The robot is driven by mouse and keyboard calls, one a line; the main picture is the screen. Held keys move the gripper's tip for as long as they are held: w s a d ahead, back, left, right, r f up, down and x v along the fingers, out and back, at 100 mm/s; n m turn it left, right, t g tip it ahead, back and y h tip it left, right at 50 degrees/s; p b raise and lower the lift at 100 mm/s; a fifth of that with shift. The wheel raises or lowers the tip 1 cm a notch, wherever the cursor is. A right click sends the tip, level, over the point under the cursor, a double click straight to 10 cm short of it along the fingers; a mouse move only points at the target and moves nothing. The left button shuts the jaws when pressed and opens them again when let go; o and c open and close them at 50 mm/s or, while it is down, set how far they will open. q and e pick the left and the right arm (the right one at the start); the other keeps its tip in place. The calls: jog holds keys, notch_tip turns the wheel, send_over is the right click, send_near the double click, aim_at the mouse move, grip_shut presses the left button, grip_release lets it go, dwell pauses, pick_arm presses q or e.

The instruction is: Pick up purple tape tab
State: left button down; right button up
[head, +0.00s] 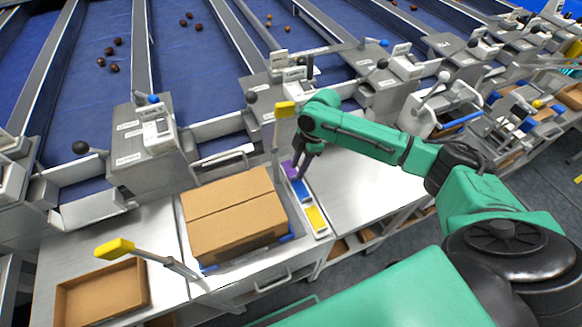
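The purple tape tab (288,168) lies at the far end of a narrow light tray (321,235), right of the cardboard box. A blue tab (301,191) and a yellow tab (316,218) lie nearer in the same tray. My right gripper (297,175) points down at the far end of the tray, right over or beside the purple tab. Its dark fingers hide part of the tab. I cannot tell whether they are apart or touching it. My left gripper is not in view.
A closed cardboard box (235,212) sits left of the tray. Yellow-topped posts (284,109) stand behind it and at its front left (115,248). An open brown tray (100,294) lies at lower left. The metal table (360,185) right of the tray is bare.

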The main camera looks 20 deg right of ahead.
jog(key=shift+s+a+f, duration=0.1)
jog(key=shift+a+f, duration=0.15)
jog(key=shift+f, duration=0.45)
jog(key=shift+s+a+f, duration=0.1)
jog(key=shift+s+f, duration=0.05)
jog(key=shift+f, duration=0.3)
grip_shut()
